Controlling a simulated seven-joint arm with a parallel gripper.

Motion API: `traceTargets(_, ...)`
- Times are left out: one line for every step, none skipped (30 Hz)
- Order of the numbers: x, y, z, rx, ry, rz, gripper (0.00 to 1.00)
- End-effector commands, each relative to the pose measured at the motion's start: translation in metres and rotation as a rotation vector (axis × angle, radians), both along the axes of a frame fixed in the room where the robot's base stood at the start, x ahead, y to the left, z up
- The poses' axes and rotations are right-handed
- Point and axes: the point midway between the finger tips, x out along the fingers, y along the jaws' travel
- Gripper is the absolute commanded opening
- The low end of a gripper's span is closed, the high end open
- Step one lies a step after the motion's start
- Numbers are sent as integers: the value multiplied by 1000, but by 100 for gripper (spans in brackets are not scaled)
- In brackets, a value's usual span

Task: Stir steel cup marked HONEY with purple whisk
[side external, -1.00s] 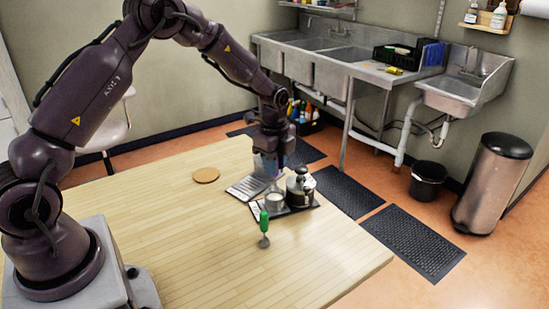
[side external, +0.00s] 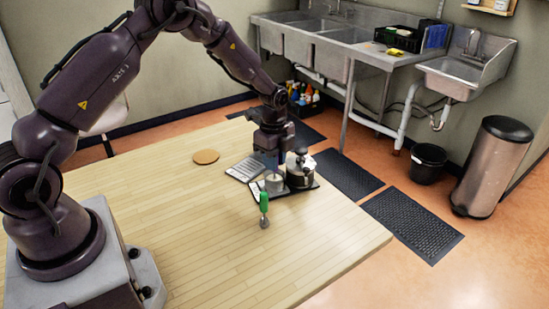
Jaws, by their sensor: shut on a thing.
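A small steel cup (side external: 273,185) stands on a dark tray near the table's far right edge, beside a larger steel pot with a black lid. Its marking is too small to read. My gripper (side external: 271,163) points down just above the cup. It is shut on the purple whisk, of which only a little blue-purple (side external: 282,157) shows between the fingers. The whisk's lower end is hard to make out, and I cannot tell whether it touches the cup's inside.
The lidded pot (side external: 300,172) is close on the cup's right. A flat grey rack (side external: 245,169) lies to the left, with a round cork mat (side external: 206,157) beyond. The table's near part is clear.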

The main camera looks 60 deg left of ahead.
Motion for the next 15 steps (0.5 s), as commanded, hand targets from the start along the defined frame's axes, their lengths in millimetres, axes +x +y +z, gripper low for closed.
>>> traceTargets(0, 0, 0, 0, 0, 0, 0)
traceTargets(0, 0, 1, 0, -1, 0, 0)
traceTargets(0, 0, 3, 1, -2, 0, 0)
traceTargets(1, 0, 6, 1, -3, 0, 0)
traceTargets(1, 0, 11, 0, -5, 0, 0)
traceTargets(1, 0, 19, 1, -6, 0, 0)
traceTargets(2, 0, 27, 1, -7, 0, 0)
traceTargets(2, 0, 35, 1, -8, 0, 0)
traceTargets(2, 0, 48, 1, -9, 0, 0)
traceTargets(1, 0, 58, 3, -10, 0, 0)
traceTargets(-2, 1, 52, -3, 2, 3, 0)
traceTargets(-5, 1, 50, -5, 6, 4, 0)
traceTargets(-6, 1, 50, -5, 7, 3, 0)
traceTargets(-7, 1, 50, -5, 6, 3, 0)
traceTargets(-8, 2, 51, -4, 4, 3, 0)
